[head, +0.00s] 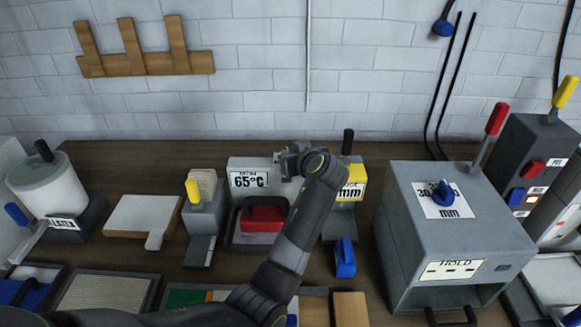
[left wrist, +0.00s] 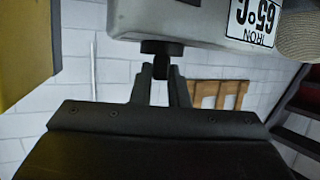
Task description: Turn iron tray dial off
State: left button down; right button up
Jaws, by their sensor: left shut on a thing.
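The iron tray (head: 245,163) is a grey unit with a label reading 65°C, in the middle of the table. A red iron (head: 263,218) sits in its front part. My left gripper (head: 291,163) is at the right end of the tray's back housing. In the left wrist view the housing (left wrist: 195,20) shows upside down with the IRON label. There my left gripper (left wrist: 162,78) is shut on a small dark dial (left wrist: 160,47) on the housing. In the head view the arm hides the dial. Its exact setting cannot be read. My right gripper is out of view.
A yellow-labelled unit (head: 350,183) marked mm stands just right of the arm. A large grey press (head: 405,220) with a blue knob is further right. A yellow-handled block (head: 203,215) and a pale board (head: 143,215) are on the left. A blue piece (head: 345,258) lies in front.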

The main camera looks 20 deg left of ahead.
pick_arm(q)
jog(key=shift+w+d+n+g+y+b, duration=0.15)
jog(key=shift+n+g+y+b, duration=1)
jog(key=shift+n+b, duration=0.4)
jog(key=c, duration=1.4)
grip_release()
